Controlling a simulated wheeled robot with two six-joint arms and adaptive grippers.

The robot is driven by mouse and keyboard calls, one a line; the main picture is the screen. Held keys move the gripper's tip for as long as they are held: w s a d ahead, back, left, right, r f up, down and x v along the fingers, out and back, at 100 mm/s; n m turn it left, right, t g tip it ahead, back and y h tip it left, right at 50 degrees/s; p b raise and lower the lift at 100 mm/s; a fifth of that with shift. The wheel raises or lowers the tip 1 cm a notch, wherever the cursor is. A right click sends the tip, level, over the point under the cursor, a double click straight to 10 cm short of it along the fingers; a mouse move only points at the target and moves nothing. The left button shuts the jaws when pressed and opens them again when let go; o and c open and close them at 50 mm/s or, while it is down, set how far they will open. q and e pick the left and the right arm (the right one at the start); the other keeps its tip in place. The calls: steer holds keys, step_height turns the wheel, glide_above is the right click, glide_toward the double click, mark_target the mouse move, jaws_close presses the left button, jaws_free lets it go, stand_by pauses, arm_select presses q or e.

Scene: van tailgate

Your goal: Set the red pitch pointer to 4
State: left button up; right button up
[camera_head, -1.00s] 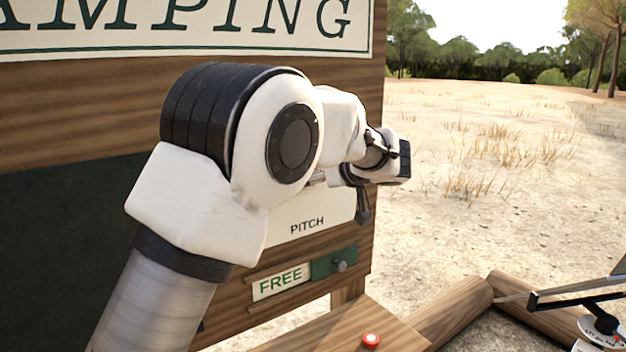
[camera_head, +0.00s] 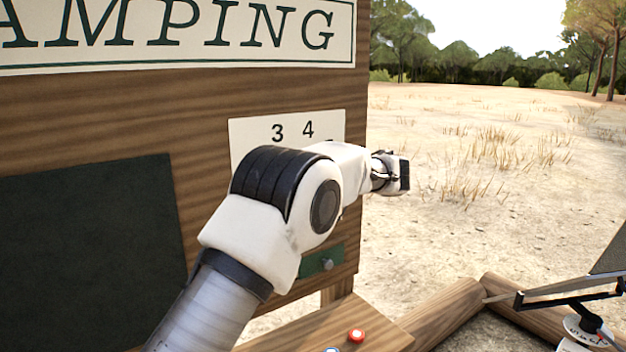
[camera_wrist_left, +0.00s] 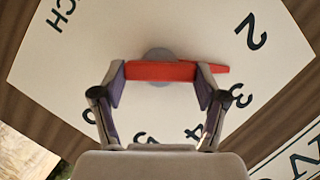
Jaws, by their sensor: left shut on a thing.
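The red pitch pointer (camera_wrist_left: 160,71) sits on a grey hub in the middle of the white dial plate (camera_wrist_left: 70,90). Its tip points right in the left wrist view, between the 2 (camera_wrist_left: 256,31) and the 3 (camera_wrist_left: 240,95). The 4 (camera_wrist_left: 196,131) is further round, below the 3. My left gripper (camera_wrist_left: 160,80) is shut on the pointer, one finger at each end. In the head view the plate (camera_head: 240,130) shows the 3 and 4; my left arm hides the pointer and fingers.
The plate is on a wooden board (camera_head: 200,100) under a camping sign (camera_head: 340,40), right of a dark green panel (camera_head: 80,230). Below is a green strip with a grey knob (camera_head: 327,264). A red button (camera_head: 356,335) is on a wooden ledge. Logs (camera_head: 440,310) lie right.

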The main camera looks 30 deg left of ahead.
arm_select(q)
steer(key=shift+f+m+g+y, duration=0.15)
steer(key=shift+m+y, duration=0.6)
steer(key=shift+m, duration=1)
steer(key=shift+f+m+g+y, duration=0.15)
steer(key=shift+m+y, duration=0.55)
steer(key=shift+m, duration=1.1)
steer(key=shift+f+m+y, duration=0.2)
steer(key=shift+m+y, duration=0.55)
steer(key=shift+m, duration=1)
steer(key=o, duration=1.7)
steer(key=shift+w, duration=0.1)
steer(key=d, duration=0.4)
steer(key=d+f, duration=0.1)
steer(key=d, duration=0.6)
steer(key=shift+d+f, duration=0.35)
steer(key=shift+d, duration=0.05)
